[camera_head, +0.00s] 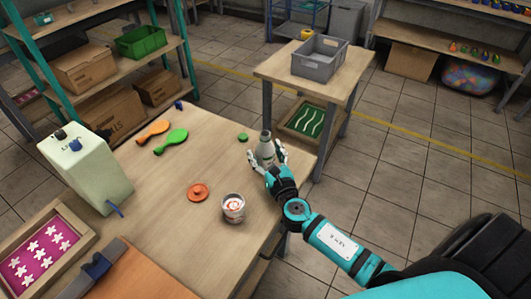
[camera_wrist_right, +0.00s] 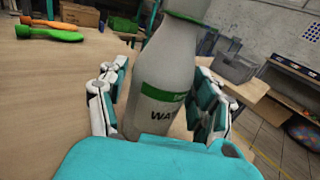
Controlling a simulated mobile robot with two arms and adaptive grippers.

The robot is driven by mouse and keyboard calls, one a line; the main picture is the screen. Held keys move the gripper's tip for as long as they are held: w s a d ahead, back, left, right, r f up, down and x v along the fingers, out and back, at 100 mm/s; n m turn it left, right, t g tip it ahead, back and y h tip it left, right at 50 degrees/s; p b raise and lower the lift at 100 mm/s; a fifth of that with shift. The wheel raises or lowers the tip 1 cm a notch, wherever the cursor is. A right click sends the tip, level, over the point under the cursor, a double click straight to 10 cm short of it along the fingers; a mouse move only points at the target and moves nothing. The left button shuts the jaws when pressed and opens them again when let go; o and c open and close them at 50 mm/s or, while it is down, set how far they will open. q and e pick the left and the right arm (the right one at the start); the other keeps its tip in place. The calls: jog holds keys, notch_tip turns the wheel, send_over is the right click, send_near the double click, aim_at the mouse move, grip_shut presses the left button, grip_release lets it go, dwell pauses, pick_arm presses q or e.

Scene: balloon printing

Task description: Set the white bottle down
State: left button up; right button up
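The white bottle (camera_head: 266,148) is roughly upright at the right edge of the wooden table (camera_head: 165,215). In the right wrist view the bottle (camera_wrist_right: 163,75) shows a green band and black lettering, and it leans slightly. My right gripper (camera_head: 268,157) has its fingers on both sides of the bottle. In the wrist view the fingers (camera_wrist_right: 160,98) close around its lower body. The bottle's base is hidden by the gripper, so I cannot tell whether it touches the table. My left gripper is not in view.
A green lid (camera_head: 242,137) lies just left of the bottle. Orange (camera_head: 153,131) and green (camera_head: 171,141) balloons lie farther left. A pale dispenser (camera_head: 85,172) stands at the left. Bare tabletop lies between.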

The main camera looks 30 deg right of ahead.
jog(key=shift+r, duration=0.2)
jog(key=shift+s+f, duration=0.15)
jog(key=shift+s, duration=0.15)
jog(key=s, duration=0.3)
jog(key=s+a+b, duration=0.1)
jog(key=s, duration=0.7)
jog(key=shift+s+a+b, duration=0.2)
jog(key=shift+a+b, duration=0.1)
jog(key=shift+a, duration=0.05)
